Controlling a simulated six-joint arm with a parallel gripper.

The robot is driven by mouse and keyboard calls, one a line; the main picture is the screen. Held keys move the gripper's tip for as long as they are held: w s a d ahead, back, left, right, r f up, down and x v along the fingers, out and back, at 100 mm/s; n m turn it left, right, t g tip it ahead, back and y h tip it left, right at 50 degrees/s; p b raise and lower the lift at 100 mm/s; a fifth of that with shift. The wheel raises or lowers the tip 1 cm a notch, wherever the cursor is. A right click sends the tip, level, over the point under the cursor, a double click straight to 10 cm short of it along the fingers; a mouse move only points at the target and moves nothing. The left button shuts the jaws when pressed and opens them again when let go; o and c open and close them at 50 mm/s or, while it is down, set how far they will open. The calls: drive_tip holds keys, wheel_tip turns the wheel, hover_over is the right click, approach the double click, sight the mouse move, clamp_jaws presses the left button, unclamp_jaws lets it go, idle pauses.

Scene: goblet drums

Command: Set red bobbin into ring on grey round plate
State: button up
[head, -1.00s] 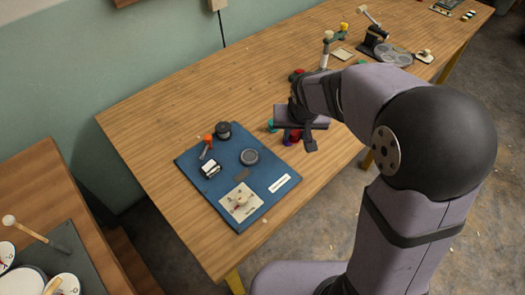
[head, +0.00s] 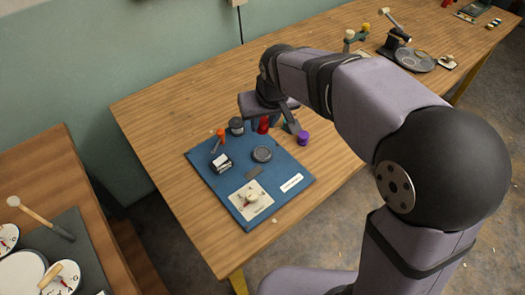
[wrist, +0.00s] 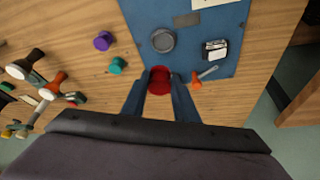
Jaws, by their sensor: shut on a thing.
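The red bobbin (head: 263,124) is gripped between the two fingers of my gripper (wrist: 159,84), near the edge of the blue mat (head: 208,176). It also shows in the wrist view (wrist: 160,73), with its round end towards the camera. How high it is held is hard to tell. The grey round plate (head: 262,154) with its raised ring lies on the blue mat, a little in front of the bobbin in the head view. In the wrist view the plate (wrist: 163,41) is straight above the bobbin, apart from it. The ring looks empty.
A purple bobbin (head: 302,138) and a teal bobbin (wrist: 118,66) stand on the wooden table beside the mat.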

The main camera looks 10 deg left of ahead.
drive_tip(key=shift+f, duration=4.9)
drive_tip(key=shift+f, duration=0.15)
drive_tip(key=shift+f, duration=0.25)
drive_tip(key=o, duration=1)
drive_tip(key=shift+r, duration=0.1)
drive_tip(key=shift+s+r, duration=0.1)
drive_tip(key=shift+r, duration=0.65)
drive_tip(key=v, duration=1.1)
